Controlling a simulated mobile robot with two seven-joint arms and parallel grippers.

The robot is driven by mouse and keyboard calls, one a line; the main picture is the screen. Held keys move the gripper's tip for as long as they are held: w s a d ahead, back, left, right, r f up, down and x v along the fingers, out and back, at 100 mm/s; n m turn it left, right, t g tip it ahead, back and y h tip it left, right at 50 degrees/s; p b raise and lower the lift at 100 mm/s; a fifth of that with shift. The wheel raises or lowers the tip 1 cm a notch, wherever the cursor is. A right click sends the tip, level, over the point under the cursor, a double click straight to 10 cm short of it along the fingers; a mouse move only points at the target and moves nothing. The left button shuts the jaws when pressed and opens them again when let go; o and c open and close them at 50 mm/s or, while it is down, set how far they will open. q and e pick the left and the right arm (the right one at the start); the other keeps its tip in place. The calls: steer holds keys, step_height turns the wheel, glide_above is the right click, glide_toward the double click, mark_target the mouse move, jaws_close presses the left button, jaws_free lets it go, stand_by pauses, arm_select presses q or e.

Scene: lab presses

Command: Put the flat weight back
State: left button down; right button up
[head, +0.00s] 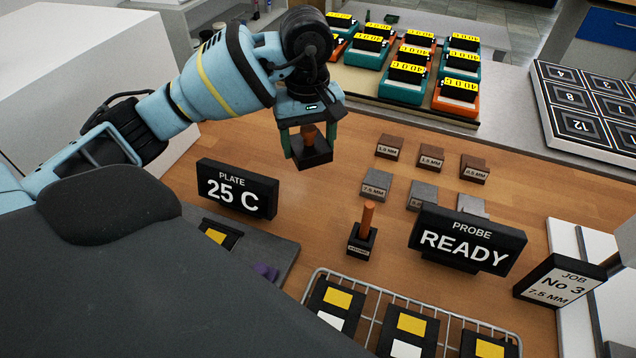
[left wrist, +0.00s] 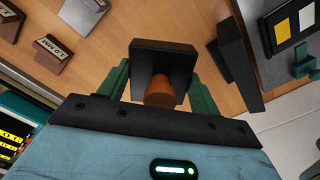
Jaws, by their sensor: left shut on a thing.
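My left gripper (head: 308,138) is shut on a flat black square weight with a short wooden knob (head: 312,158). It holds the weight up over the wooden bench, behind the plate sign. In the left wrist view, the gripper's green fingers (left wrist: 160,80) stand either side of the knob, and the black square base (left wrist: 165,60) shows beyond it. A second black weight with a taller wooden handle (head: 362,241) stands upright on the bench, apart from the gripper; its label is too small to read. My right gripper is not in view.
The plate sign (head: 237,189) reads 25 C and the probe sign (head: 466,240) reads READY. Small brown and grey labelled blocks (head: 390,147) stand right of the gripper. A wire rack (head: 452,326) is in front. A job card (head: 558,281) reads No 3, 7.5 MM.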

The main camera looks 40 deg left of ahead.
mark_target(311, 189)
arm_select(q)
steer(key=shift+w+r, duration=0.1)
steer(key=shift+w, duration=0.05)
steer(key=shift+f, duration=4.95)
steer(key=shift+f, duration=0.2)
steer(key=shift+c, duration=1.5)
jaws_free()
step_height(311, 189, up, 12)
steer(key=shift+r, duration=0.1)
